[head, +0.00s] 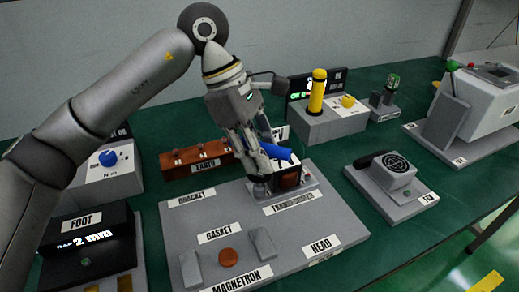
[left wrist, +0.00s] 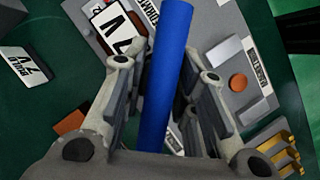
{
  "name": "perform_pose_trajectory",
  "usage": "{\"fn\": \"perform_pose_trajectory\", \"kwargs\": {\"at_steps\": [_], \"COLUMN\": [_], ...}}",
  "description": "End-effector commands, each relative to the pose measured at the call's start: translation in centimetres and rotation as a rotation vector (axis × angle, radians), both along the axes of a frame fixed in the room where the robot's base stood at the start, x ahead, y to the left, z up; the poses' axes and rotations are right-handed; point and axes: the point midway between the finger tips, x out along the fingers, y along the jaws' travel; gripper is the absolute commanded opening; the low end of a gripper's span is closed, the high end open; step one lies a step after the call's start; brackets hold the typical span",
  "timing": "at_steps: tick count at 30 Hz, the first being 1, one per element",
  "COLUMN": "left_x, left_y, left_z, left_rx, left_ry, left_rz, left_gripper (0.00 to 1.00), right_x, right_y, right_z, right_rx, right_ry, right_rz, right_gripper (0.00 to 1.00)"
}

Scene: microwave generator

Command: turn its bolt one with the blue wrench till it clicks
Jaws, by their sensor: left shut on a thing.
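The blue wrench (head: 278,152) shows in the head view as a short blue bar at my left gripper (head: 262,156). In the left wrist view the blue wrench (left wrist: 165,70) runs upright between the two fingers of my left gripper (left wrist: 167,85), which is shut on it. A grey piece under the gripper touches or nearly touches the board between the BRACKET and TRANSFORMER labels. Bolt one cannot be made out; the gripper and wrench cover that spot. My right gripper is in neither view.
The grey board (head: 205,212) holds a round orange-brown piece (head: 228,257) and grey blocks. The dark transformer block (head: 290,178) stands close right of the gripper. Behind are the brown EARTH bar (head: 195,160) and a yellow cylinder (head: 317,92). A handset box (head: 390,178) stands right.

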Motion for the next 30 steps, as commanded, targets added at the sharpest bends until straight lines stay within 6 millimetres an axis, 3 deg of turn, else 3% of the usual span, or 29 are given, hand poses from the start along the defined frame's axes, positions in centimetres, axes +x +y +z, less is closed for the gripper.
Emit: {"fn": "perform_pose_trajectory", "kwargs": {"at_steps": [1, 30], "left_x": [-0.03, 0.01], "left_y": [0.00, -0.01], "left_z": [0.02, -0.06], "left_rx": [0.001, -0.001], "left_ry": [0.002, -0.002], "left_rz": [-0.012, 0.075], "left_gripper": [0.00, 0.00], "right_x": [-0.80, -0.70], "right_y": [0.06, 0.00], "right_z": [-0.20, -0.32], "right_rx": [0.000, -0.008], "right_ry": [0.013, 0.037], "right_rz": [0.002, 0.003], "right_gripper": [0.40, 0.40]}}
